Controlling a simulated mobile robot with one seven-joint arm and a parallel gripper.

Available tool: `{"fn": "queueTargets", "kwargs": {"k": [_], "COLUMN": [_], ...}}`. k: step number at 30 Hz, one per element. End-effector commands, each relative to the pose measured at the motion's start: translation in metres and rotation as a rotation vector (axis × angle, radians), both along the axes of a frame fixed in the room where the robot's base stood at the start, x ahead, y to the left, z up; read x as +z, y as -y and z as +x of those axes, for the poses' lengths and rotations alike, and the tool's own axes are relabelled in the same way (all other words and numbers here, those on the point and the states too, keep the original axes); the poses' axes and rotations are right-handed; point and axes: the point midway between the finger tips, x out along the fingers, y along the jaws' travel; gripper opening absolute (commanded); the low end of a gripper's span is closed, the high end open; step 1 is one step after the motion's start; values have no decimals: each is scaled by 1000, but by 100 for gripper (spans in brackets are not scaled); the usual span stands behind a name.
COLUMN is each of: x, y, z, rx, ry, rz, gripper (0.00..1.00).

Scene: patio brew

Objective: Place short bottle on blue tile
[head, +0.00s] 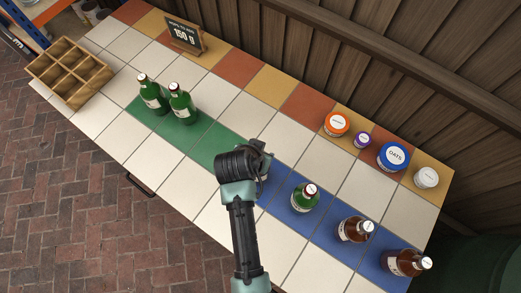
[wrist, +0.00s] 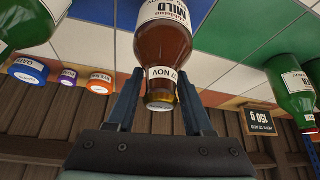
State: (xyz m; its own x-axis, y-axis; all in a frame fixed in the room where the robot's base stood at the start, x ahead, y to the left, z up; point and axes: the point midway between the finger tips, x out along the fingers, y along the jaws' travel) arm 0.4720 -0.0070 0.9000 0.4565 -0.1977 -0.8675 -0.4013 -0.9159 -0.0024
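A brown bottle (wrist: 163,42) with a white label and a gold cap shows in the wrist view, its neck between the two fingers of my gripper (wrist: 161,84). I cannot tell whether the fingers press on the neck. In the head view my gripper (head: 262,158) is over the middle of the counter, and my arm hides this bottle. The blue tiles (head: 277,182) form a strip on the right. A green bottle (head: 304,198) and two brown bottles lying or leaning in perspective, one (head: 355,230) and another (head: 407,262), are on that strip.
Two green bottles, one (head: 153,95) beside another (head: 182,104), stand on green tiles (head: 200,143). Orange-, purple-, blue- and white-lidded jars (head: 394,156) line the back right. A sign (head: 186,37) stands at the back, and a wooden crate (head: 70,74) at the left end.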

Motion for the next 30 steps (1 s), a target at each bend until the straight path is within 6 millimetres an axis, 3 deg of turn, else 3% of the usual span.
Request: {"fn": "queueTargets", "kwargs": {"k": [2,14,30], "x": [0,6,89], "y": [0,-1,-20], "z": [0,-2,-44], "rx": [0,1,2], "ry": [0,1,2], "rz": [0,-1,0], "gripper": [67,67,67]}}
